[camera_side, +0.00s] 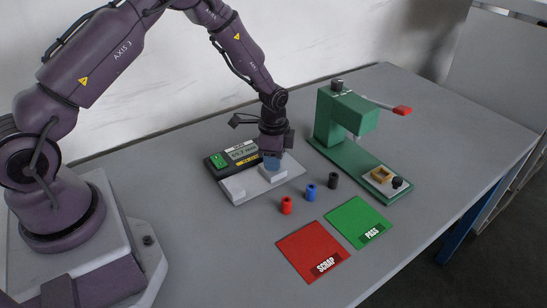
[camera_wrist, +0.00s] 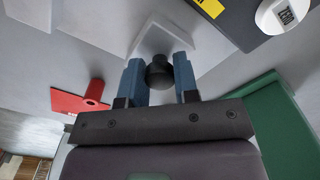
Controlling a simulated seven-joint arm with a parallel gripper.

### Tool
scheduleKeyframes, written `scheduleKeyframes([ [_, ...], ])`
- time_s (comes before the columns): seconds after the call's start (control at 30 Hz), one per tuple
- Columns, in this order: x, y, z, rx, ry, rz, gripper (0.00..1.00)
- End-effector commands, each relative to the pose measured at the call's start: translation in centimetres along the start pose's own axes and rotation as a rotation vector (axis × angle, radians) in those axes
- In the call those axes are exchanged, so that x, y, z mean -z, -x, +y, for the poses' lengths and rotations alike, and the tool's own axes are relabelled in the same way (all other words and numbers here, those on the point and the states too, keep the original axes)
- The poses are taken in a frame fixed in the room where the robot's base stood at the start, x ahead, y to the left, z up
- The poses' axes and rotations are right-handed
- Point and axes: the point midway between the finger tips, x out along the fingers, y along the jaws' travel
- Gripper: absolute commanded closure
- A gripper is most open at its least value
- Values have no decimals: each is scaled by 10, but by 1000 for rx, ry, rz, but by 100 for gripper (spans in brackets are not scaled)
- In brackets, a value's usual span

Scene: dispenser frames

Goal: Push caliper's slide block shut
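The caliper (camera_side: 265,192) lies on the table as a pale plate with a white fixed block (camera_side: 232,188) at its left end. Its white slide block (camera_side: 272,174) is farther right, with a clear gap between the two. My gripper (camera_side: 272,160) points down over the slide block. In the wrist view, my blue fingers (camera_wrist: 160,78) stand partly apart with a dark round knob (camera_wrist: 159,72) filling the space between their tips. The white slide block (camera_wrist: 165,38) shows just beyond it. The knob's lower part is hidden.
Red (camera_side: 286,205), blue (camera_side: 310,192) and black (camera_side: 332,180) bushings stand in front. A green press (camera_side: 345,130) is to the right. The red SCRAP (camera_side: 310,248) and green PASS (camera_side: 357,218) mats are bare.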

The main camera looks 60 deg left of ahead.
Motion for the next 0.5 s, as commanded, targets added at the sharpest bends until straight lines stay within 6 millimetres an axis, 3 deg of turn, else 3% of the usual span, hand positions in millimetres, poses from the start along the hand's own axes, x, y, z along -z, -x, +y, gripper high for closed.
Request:
scheduleKeyframes([
  [0.17,-4,1,4,1,0,0,100],
  [0.5,-45,1,44,0,0,-1,100],
])
